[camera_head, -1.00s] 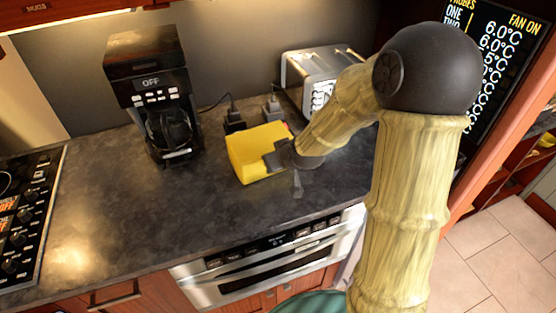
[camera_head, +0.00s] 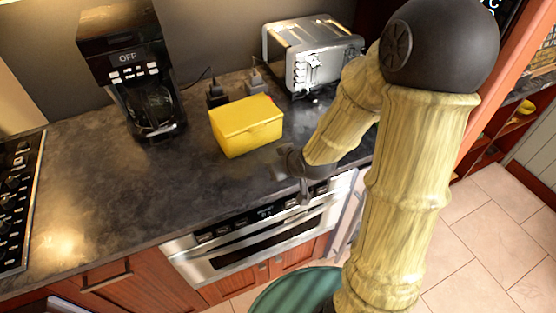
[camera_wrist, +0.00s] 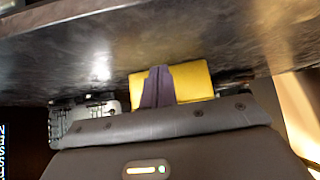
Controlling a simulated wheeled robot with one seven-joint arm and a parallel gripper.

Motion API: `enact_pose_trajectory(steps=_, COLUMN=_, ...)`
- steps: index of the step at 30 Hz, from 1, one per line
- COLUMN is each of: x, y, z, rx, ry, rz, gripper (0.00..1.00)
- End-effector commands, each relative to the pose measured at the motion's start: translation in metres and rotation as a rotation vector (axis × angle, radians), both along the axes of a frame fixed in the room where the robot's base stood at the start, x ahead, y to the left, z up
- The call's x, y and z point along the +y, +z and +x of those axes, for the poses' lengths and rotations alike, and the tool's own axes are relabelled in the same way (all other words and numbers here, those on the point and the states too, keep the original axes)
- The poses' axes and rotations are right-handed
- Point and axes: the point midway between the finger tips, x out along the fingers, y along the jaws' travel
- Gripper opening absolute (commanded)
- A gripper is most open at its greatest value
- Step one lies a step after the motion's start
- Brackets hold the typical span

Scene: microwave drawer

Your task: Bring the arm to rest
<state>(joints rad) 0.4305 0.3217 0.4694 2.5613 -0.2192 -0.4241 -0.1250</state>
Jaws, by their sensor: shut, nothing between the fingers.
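My gripper (camera_wrist: 158,72) is shut and empty, its two dark fingers together in the wrist view. In the head view my gripper (camera_head: 292,178) hangs over the counter's front edge, to the right of and in front of the yellow box (camera_head: 246,127), apart from it in the picture. The same box shows behind the fingertips in the wrist view (camera_wrist: 200,82). My bent, bamboo-patterned arm (camera_head: 415,190) fills the right of the head view and hides part of the counter. The microwave drawer (camera_head: 262,240) below the counter looks shut.
A coffee maker (camera_head: 125,60) and a toaster (camera_head: 312,50) stand at the back of the dark counter (camera_head: 110,190). Two plugs (camera_head: 236,92) sit between them. A stove (camera_head: 15,205) is at left. Tiled floor (camera_head: 490,230) is open at right.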

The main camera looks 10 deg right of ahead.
Motion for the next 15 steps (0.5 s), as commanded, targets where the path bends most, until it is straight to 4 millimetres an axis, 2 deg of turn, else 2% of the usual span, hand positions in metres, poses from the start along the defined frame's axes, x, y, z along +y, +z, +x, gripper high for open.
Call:
enact_pose_trajectory(steps=11, x=0.0, y=0.002, z=0.0, rx=0.004, ry=-0.002, rz=-0.004, gripper=0.0)
enact_pose_trajectory(steps=15, x=-0.006, y=0.008, z=-0.01, rx=0.059, ry=-0.03, rz=-0.034, gripper=0.0)
